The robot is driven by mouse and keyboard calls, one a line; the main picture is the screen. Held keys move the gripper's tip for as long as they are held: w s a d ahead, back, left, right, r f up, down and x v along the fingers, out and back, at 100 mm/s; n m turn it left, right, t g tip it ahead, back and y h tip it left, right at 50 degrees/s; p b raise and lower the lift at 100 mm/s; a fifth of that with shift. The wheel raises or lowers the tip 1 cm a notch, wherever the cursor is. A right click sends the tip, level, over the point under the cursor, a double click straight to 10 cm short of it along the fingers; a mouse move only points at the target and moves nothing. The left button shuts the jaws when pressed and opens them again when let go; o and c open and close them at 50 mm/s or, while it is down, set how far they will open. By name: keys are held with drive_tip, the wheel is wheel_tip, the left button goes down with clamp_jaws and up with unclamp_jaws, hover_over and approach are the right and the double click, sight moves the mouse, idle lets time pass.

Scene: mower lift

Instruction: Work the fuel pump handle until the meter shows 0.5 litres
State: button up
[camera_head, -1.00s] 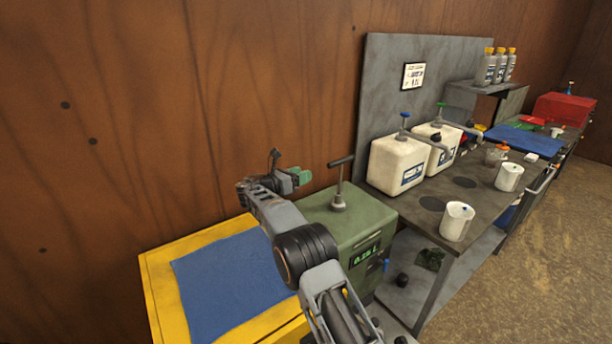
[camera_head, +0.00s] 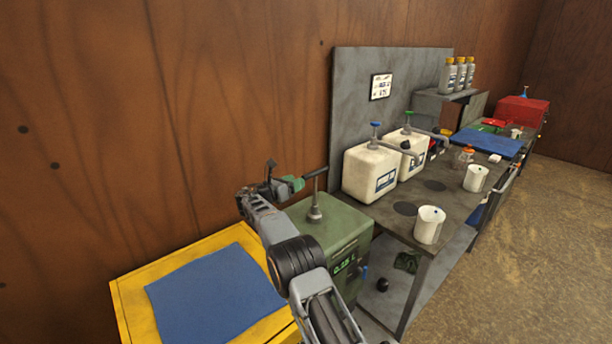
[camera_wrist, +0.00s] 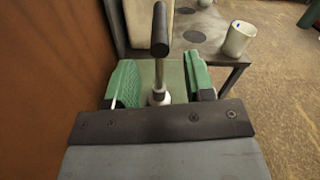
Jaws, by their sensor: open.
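The fuel pump is a green box (camera_head: 335,232) with a dark T-shaped handle (camera_head: 314,174) on a metal rod rising from its top. A green digital meter (camera_head: 344,265) on its front appears to read 0.25 L, though the digits are small. My gripper (camera_head: 292,184) is at the left end of the handle in the head view. In the wrist view, my open gripper (camera_wrist: 164,84) has its green jaws either side of the rod, with the handle's crossbar (camera_wrist: 160,30) end-on between and just beyond them. The jaws look apart from the handle.
A yellow cart (camera_head: 130,302) with a blue mat (camera_head: 215,295) stands left of the pump. A grey bench (camera_head: 393,226) to the right holds two white canisters with pumps and white cups. The wooden wall (camera_head: 230,80) is close behind my arm.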

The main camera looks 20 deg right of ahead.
sight(307, 177)
drive_tip(key=shift+p+x, duration=0.75)
drive_tip(key=shift+x, duration=2.25)
clamp_jaws()
